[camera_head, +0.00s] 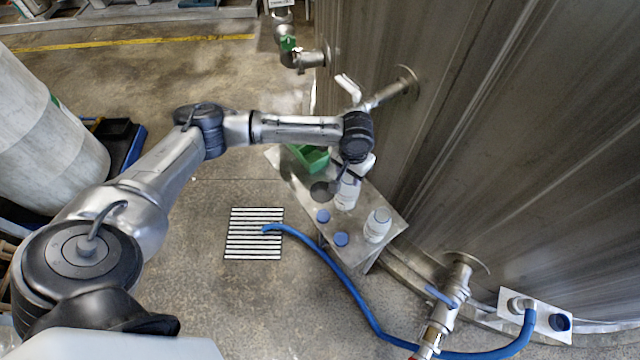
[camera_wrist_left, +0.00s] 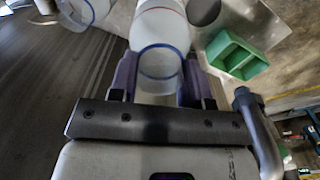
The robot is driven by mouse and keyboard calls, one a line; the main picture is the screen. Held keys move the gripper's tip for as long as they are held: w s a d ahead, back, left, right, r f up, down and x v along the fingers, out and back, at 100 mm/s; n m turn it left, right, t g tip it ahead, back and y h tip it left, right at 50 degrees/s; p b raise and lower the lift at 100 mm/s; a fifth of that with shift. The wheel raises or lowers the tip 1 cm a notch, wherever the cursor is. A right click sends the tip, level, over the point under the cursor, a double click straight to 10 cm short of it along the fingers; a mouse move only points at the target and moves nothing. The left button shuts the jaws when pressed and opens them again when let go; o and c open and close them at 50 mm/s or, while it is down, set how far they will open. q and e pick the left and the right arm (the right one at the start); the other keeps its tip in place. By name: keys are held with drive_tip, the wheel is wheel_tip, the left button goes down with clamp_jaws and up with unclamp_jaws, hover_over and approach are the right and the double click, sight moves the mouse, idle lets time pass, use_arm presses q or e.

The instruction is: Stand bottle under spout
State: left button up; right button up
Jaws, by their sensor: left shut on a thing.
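My left gripper (camera_head: 358,168) is shut on a white bottle (camera_head: 347,193) above or on the small metal table (camera_head: 385,197); I cannot tell if its base touches. In the left wrist view the bottle (camera_wrist_left: 162,30), with a blue ring, sits between the two fingers (camera_wrist_left: 158,80). The spout pipe (camera_head: 385,96), with a pale valve handle, comes out of the tank wall just behind my wrist. Its outlet is hidden by my wrist. My right gripper is not in view.
A second white bottle (camera_head: 378,226) stands near the table's front. Two blue caps (camera_head: 323,215) (camera_head: 341,240) lie beside it. A green box (camera_wrist_left: 238,57) is at the table's back. A blue hose (camera_head: 345,280) runs over the floor to a drain grate (camera_head: 254,245). The steel tank (camera_head: 500,150) bounds the right.

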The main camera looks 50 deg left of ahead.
use_arm(q)
drive_tip(key=shift+w+d+f+m, duration=0.15)
drive_tip(key=shift+w+d+m, duration=0.05)
drive_tip(key=shift+m, duration=0.3)
wheel_tip(320, 180, down, 5)
drive_tip(key=shift+b, duration=0.45)
drive_tip(key=shift+f+b, duration=0.35)
drive_tip(key=shift+f, duration=2.05)
drive_tip(key=o, duration=1.1)
drive_tip(key=shift+f, duration=0.15)
drive_tip(key=shift+o, duration=0.2)
wheel_tip(320, 180, up, 12)
drive_tip(key=shift+r+p, duration=0.15)
drive_tip(key=shift+p, duration=0.75)
